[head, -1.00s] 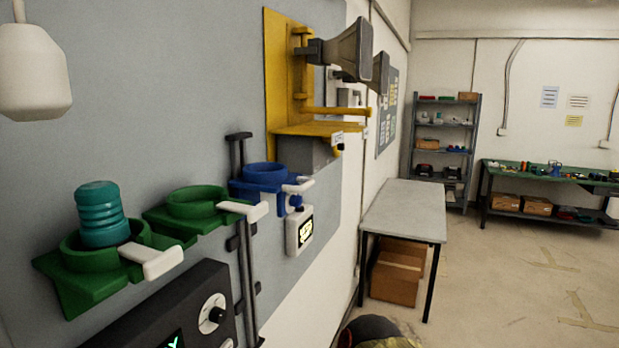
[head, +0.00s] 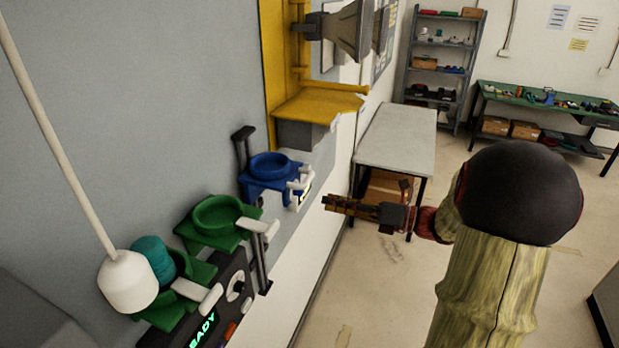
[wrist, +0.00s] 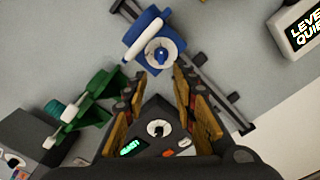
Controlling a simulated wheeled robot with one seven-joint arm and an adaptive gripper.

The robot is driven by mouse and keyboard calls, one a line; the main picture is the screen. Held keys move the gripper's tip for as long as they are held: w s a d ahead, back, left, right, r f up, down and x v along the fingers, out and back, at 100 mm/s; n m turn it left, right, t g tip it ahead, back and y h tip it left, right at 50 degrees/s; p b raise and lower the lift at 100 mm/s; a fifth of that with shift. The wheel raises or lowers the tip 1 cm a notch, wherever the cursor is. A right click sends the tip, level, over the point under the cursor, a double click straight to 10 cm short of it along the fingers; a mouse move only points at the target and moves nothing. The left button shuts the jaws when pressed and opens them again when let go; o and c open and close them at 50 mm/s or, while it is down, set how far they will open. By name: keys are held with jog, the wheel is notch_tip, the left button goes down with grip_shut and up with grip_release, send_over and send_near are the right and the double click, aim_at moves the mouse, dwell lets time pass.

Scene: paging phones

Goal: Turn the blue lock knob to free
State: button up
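The blue lock knob (wrist: 161,54) sits on a round white dial on the blue holder, just beyond my fingertips in the wrist view. A white lever (wrist: 142,41) crosses the holder beside it. In the head view the blue ring holder (head: 270,166) is on the grey wall board, with a white lever on its right side; the knob is too small to make out there. My gripper (head: 329,203) points left toward the board, right of and slightly below the blue holder. In the wrist view my gripper (wrist: 160,72) is open, with nothing between its fingers.
Two green holders (head: 217,216) stand left of the blue one; one holds a teal cup (head: 153,258). A black control box (head: 235,285) is below them. A yellow bracket (head: 318,104) juts out above. A white hanging handle (head: 128,281) is near. A grey table (head: 397,140) stands behind.

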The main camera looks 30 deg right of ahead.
jog(key=p+x, duration=0.1)
jog(key=x, duration=0.6)
jog(key=shift+w+d+r, duration=0.2)
jog(key=shift+w, duration=0.25)
jog(key=shift+c, duration=1.2)
jog(key=c, duration=0.4)
grip_shut()
